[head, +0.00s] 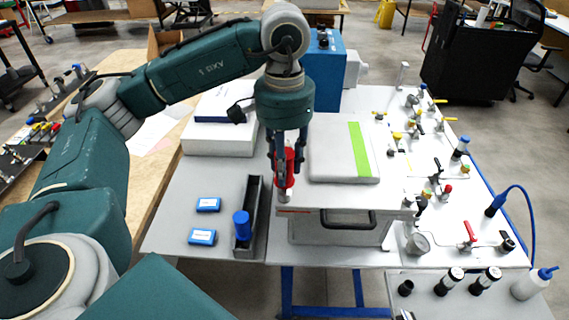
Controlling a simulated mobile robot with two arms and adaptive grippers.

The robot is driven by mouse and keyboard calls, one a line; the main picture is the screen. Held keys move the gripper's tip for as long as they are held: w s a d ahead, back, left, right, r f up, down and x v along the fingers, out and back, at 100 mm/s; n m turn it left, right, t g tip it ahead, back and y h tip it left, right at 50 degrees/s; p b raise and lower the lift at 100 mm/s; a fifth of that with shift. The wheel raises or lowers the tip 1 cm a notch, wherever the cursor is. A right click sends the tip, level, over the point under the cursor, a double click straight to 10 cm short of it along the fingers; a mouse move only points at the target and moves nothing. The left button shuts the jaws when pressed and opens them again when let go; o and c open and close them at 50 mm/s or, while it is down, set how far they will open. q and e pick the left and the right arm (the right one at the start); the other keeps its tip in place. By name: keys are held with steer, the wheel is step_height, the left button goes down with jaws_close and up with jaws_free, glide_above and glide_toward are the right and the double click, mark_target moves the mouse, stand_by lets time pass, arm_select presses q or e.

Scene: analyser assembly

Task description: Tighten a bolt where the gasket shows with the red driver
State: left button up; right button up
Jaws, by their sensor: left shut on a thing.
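My left gripper (287,165) points down at the left front of the white analyser (300,228). It is shut on the red driver (290,175), which stands roughly upright between the fingers. The driver's lower end is over the analyser's front left corner, by a pale round piece (285,195). Whether it touches a bolt is too small to tell. A thin reddish line, perhaps the gasket (293,211), shows along the front edge just below. The bolt heads cannot be made out. My right gripper is not in view.
A dark narrow rack (255,195) left of the analyser holds a blue-handled tool (241,224). Two small blue boxes (208,205) (202,237) lie left of it. A grey lid with a green stripe (361,150) lies on top. A panel of valves (440,170) is at right.

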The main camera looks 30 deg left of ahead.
arm_select(q)
jaws_close()
steer(key=shift+f+m+b, duration=0.15)
steer(key=shift+m+b, duration=0.4)
steer(key=shift+m, duration=0.15)
steer(key=shift+m+b, duration=0.65)
steer(key=shift+m, duration=1.05)
steer(key=o, duration=0.8)
jaws_free()
